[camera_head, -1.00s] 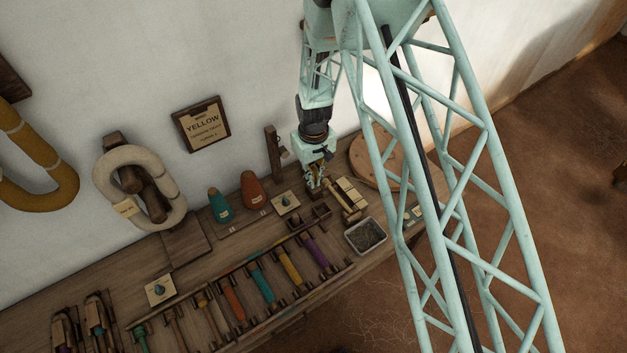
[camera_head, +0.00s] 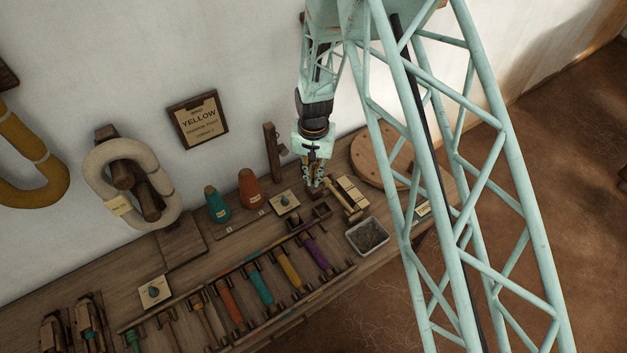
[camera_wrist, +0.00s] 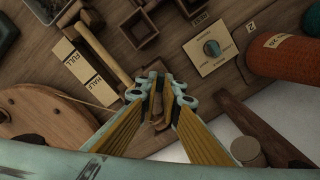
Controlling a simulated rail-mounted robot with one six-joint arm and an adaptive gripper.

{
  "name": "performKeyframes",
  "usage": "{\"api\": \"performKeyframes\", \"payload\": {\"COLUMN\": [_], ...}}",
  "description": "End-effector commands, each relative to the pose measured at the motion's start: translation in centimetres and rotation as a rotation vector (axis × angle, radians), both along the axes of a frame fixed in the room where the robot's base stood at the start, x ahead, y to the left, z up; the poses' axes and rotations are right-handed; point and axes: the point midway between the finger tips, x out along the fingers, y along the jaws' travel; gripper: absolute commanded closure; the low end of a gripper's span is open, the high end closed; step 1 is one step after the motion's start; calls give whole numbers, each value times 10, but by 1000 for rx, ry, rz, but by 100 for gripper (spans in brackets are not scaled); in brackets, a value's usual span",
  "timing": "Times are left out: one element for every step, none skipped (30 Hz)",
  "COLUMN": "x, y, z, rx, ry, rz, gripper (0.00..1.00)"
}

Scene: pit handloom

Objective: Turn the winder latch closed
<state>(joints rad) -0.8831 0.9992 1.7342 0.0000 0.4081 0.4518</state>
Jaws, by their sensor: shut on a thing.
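My gripper (camera_wrist: 163,86) is shut on a small brown wooden piece (camera_wrist: 158,110) between its fingers, low at the bench top; this piece may be the winder latch, mostly hidden by the fingers. In the head view my gripper (camera_head: 314,188) points down at the back of the bench. The winder's pale wooden bar (camera_wrist: 98,48) lies just left of the fingers in the wrist view, with FULL and HALF cards (camera_wrist: 82,66) beside it. In the head view the bar (camera_head: 352,204) is to the right of my gripper. I cannot tell the latch's angle.
A card with a teal knob (camera_head: 285,201) and orange and teal cones (camera_head: 251,188) stand left of my gripper. A wooden post (camera_head: 272,152) rises behind. A round wooden disc (camera_head: 381,150) and a grey tray (camera_head: 367,236) are at right. Coloured spools fill the front rack.

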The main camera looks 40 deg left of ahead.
Motion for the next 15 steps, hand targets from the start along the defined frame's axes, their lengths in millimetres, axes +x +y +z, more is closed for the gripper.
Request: {"api": "performKeyframes", "payload": {"x": [0,0,0,0,0,0,0,0,0,0,0,0,0,0,0], "y": [0,0,0,0,0,0,0,0,0,0,0,0,0,0,0], "z": [-1,-1,-1,-1,-1,-1,0,0,0,0,-1,-1,-1,-1,-1], "rx": [0,0,0,0,0,0,0,0,0,0,0,0,0,0,0], "ry": [-1,-1,-1,-1,-1,-1,-1,-1,0,0,0,0,0,0,0], "rz": [-36,-59,-91,-115,-140,-172,-196,-220,-252,-276,-300,-332,-357,-381,-413], "gripper": [100,100,100,100,100,100,100,100,100,100,100,100,100,100,100]}}
